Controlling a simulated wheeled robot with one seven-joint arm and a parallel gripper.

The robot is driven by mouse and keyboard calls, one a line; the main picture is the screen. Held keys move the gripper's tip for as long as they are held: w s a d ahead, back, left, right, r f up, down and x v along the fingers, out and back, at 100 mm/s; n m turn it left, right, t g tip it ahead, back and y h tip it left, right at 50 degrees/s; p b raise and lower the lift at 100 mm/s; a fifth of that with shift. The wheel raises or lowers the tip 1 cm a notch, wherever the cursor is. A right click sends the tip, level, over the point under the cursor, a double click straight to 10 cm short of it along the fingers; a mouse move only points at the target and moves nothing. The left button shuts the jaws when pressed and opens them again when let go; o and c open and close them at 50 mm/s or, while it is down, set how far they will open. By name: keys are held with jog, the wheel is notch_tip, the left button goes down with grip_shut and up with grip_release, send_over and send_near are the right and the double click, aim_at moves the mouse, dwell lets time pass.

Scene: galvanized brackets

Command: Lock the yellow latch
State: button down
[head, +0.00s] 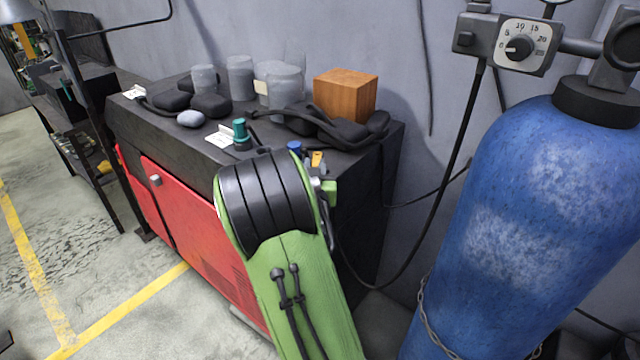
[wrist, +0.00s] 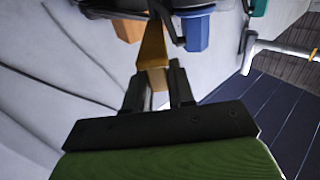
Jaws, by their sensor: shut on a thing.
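The yellow latch (head: 317,158) shows as a small patch on the right side of the black-topped cabinet, just past the green arm. In the wrist view the latch (wrist: 152,45) is a dull yellow bar, upright in the picture, with its near end between my dark fingers. My gripper (wrist: 157,80) is shut on that end. In the head view my arm hides most of the gripper and the lower part of the latch. The latch's base and pivot are hard to make out.
A blue part (head: 295,147) is just left of the latch, and a teal knob (head: 241,134) is farther left. A wooden block (head: 345,95), grey cups (head: 240,78) and black cables crowd the cabinet top (head: 185,130). A blue gas cylinder (head: 530,200) stands at right.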

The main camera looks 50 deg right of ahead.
jog(key=w+a+b, duration=0.1)
jog(key=b, duration=0.3)
jog(key=shift+w+a+f, duration=0.1)
jog(key=shift+w+f, duration=0.05)
jog(key=shift+f, duration=0.05)
jog(key=w+b, duration=0.1)
jog(key=w+a+b, duration=0.1)
jog(key=b, duration=0.1)
jog(key=shift+a+f+m+h, duration=0.1)
jog(key=shift+a+m+h, duration=0.05)
jog(key=shift+m+h, duration=0.15)
jog(key=g+b, duration=0.1)
jog(key=w+m+g+h+b, duration=0.1)
jog(key=shift+w+a+m+b, duration=0.1)
jog(key=shift+a+m+b, duration=0.15)
jog(key=shift+m+b, duration=0.05)
jog(key=shift+w+r+m+g+h+b, duration=0.2)
jog(key=shift+w+m+g+h+b, duration=0.25)
jog(key=shift+g, duration=0.45)
jog(key=shift+w+a+r, duration=0.15)
jog(key=shift+w+r, duration=0.05)
jog(key=shift+w, duration=0.3)
jog(key=c, duration=1.3)
grip_release()
jog(key=shift+o, duration=1.3)
jog(key=shift+w+d, duration=0.1)
jog(key=shift+d, duration=0.1)
